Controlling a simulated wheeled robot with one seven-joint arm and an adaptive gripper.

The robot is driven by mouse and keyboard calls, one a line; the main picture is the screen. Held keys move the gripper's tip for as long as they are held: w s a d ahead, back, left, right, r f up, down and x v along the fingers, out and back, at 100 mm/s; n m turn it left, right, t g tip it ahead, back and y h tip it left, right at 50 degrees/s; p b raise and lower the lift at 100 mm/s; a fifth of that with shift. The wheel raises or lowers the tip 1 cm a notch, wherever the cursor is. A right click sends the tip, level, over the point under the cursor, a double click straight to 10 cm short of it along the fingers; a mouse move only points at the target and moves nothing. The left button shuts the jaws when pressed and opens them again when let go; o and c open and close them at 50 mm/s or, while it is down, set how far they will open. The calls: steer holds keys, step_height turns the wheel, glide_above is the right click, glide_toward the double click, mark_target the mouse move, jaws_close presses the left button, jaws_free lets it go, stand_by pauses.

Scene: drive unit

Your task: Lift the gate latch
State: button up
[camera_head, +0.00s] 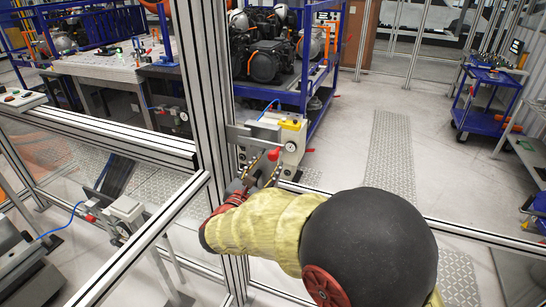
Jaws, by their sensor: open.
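The gate latch looks to be the small metal bracket (250,134) with a red knob, fixed to the upright aluminium post (207,120) near the middle of the camera_head view. A white box with a yellow top (292,137) sits at its right end. My gripper (262,168) is just below the bracket, close to the post, with its fingers pointing up and away. It is open and I see nothing between its fingers. Whether a finger touches the latch cannot be told. My arm's yellow sleeve and dark rounded link cover the lower middle of the view.
Aluminium fence rails (120,137) run left and right of the post. A blue rack with dark machinery (265,60) stands behind. A blue cart (487,100) stands at the right. Beyond the fence, the floor with a grey tread strip (390,155) is clear.

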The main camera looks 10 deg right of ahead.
mark_target(272, 158)
steer(key=x, duration=0.5)
steer(key=shift+w+d+b, duration=0.25)
steer(key=shift+b, duration=0.05)
steer(key=c, duration=0.3)
steer(key=c, duration=0.7)
jaws_close()
